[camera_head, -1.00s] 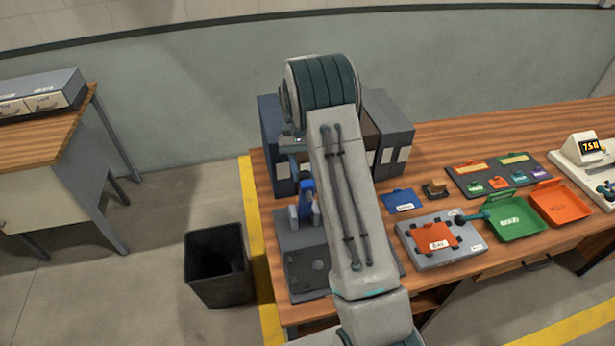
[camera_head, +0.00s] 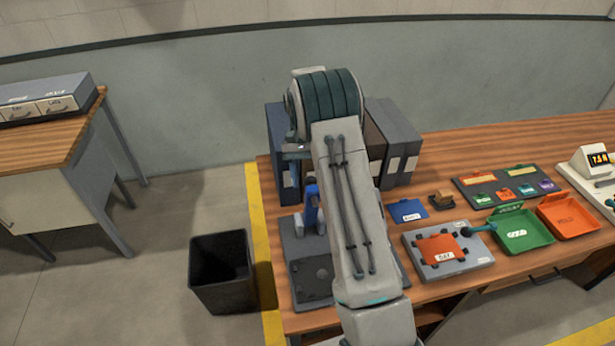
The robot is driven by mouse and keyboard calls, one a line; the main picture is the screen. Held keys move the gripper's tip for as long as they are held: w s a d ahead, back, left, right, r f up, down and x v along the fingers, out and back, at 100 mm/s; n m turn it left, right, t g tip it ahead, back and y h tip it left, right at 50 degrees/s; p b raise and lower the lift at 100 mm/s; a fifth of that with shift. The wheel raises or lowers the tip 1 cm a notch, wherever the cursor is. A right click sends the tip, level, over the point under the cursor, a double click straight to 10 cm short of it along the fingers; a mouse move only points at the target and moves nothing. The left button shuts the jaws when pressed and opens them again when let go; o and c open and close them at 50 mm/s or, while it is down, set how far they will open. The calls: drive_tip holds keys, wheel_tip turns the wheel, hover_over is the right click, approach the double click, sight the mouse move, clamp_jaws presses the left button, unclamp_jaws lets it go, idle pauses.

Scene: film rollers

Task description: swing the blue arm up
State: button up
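The blue arm (camera_head: 310,206) stands upright on a grey device (camera_head: 305,247) at the left end of the wooden bench. My own arm crosses in front of it and hides its right side and part of the device. My gripper is not clearly visible; it is hidden behind my arm's links, so I cannot tell whether it touches the blue arm.
Grey binders (camera_head: 395,140) stand behind my arm. To the right lie a blue card (camera_head: 406,211), a device with an orange plate (camera_head: 440,257), a green tray (camera_head: 521,231) and an orange tray (camera_head: 569,215). A black bin (camera_head: 222,272) stands on the floor left of the bench.

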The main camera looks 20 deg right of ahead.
drive_tip(key=b+v, duration=0.1)
drive_tip(key=v, duration=1.2)
drive_tip(key=shift+w+r, duration=0.2)
drive_tip(key=shift+r, duration=0.1)
